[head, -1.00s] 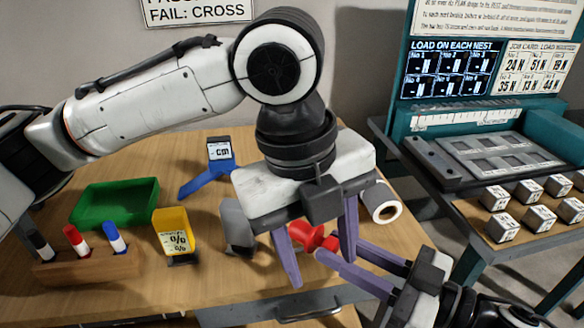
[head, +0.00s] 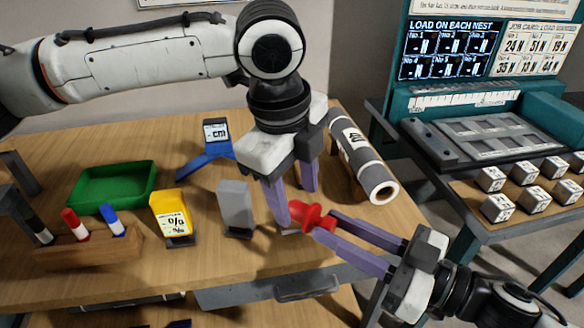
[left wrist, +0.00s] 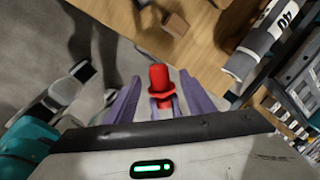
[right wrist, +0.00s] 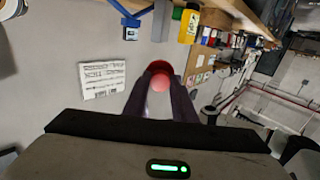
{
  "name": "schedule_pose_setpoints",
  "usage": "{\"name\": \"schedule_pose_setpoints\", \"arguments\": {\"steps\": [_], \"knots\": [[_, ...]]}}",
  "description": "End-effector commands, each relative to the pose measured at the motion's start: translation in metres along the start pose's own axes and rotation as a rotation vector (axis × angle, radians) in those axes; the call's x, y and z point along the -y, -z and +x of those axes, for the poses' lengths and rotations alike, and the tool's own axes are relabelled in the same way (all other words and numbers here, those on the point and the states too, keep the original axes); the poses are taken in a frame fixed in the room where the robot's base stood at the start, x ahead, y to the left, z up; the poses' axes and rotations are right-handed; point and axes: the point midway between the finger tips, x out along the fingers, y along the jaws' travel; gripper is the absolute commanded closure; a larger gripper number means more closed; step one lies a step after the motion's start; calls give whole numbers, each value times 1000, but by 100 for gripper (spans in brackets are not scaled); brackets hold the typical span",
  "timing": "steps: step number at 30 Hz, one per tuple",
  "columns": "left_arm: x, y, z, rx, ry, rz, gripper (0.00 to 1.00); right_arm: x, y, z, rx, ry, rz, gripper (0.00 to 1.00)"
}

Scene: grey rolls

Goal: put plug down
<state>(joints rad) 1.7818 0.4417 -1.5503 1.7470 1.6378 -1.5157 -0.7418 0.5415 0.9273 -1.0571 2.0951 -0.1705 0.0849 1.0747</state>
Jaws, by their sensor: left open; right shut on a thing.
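The red plug (head: 311,215) is held in my right gripper (head: 327,226), just above the table's front edge. In the right wrist view the plug (right wrist: 159,76) sits between the two purple fingertips. My left gripper (head: 293,203) is open, its fingers pointing down just left of and behind the plug. In the left wrist view the plug (left wrist: 159,78) appears between the spread fingers; I cannot tell whether they touch it. The grey roll (head: 362,160) with a white label lies on the table behind, right of my left gripper.
On the wooden table (head: 110,275) stand a green tray (head: 113,186), a yellow bin (head: 170,215), a grey block (head: 235,205), a blue stand (head: 207,163) and a wooden marker rack (head: 88,248). A teal station (head: 470,100) with several labelled cubes is at right.

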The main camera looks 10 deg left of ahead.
Motion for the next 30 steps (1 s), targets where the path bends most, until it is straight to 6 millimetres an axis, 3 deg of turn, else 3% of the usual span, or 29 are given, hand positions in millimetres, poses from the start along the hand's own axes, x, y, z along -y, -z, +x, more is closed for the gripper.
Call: {"name": "schedule_pose_setpoints", "arguments": {"steps": [6, 17, 26, 27, 30], "knots": [[0, 0, 24, 0, 0, 1, 51, 0, 0, 0, 0, 0, 0, 90], [0, 0, 30, 0, 0, 1, 51, 0, 0, 0, 0, 0, 0, 90], [0, 0, 29, 0, 1, 1, 96, 0, 0, 0, -1, 1, 0, 90], [0, 0, 29, 0, 1, 1, 96, 0, 0, 0, 0, 1, 0, 71], [0, 0, 29, 0, 1, 1, 96, 0, 0, 0, 0, 1, 0, 54]]}}
